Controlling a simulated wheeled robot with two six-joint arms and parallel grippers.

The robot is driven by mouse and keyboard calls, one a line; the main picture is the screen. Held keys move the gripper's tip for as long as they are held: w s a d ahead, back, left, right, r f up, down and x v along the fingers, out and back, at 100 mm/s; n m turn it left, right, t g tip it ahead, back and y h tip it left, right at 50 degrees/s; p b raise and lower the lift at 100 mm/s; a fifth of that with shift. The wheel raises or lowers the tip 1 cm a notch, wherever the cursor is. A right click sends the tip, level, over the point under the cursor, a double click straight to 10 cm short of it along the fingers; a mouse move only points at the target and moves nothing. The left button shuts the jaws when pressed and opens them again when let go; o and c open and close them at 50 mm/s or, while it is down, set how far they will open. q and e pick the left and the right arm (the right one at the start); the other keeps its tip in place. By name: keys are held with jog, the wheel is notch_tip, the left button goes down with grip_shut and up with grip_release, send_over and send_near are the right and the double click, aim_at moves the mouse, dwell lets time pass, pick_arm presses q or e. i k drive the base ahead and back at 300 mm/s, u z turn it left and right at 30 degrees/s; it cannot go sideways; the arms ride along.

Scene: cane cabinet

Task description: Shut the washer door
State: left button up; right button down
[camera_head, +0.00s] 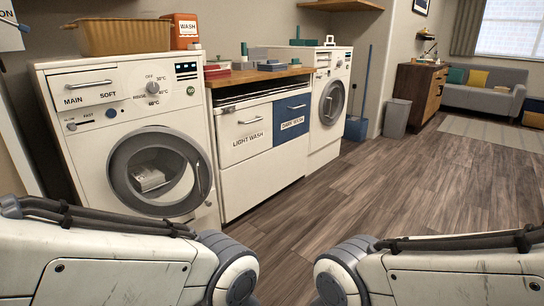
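A white front-loading washer (85,120) stands at the left, with a dial, labels and a small display on its front panel. Its round door (122,172) has a thick grey ring around a clear middle. A pale boxy item (150,178) shows through the ring. The ring reaches close to the washer's right edge; I cannot tell whether the door is flush or ajar. A second white machine with a round grey door (332,102) stands farther back, right of the drawer cabinet. Only my arm links show along the bottom; both grippers are out of view.
A cabinet (250,175) with a wooden top and labelled drawers stands right of the washer. A tan basket (125,38) and an orange wash box (180,30) sit on the washer. A grey bin (396,116) stands farther back. The wooden floor (390,185) at right is clear.

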aim_at(118, 158)
jog(key=z, duration=1.2)
jog(key=i, duration=1.2)
jog(key=u, duration=2.85)
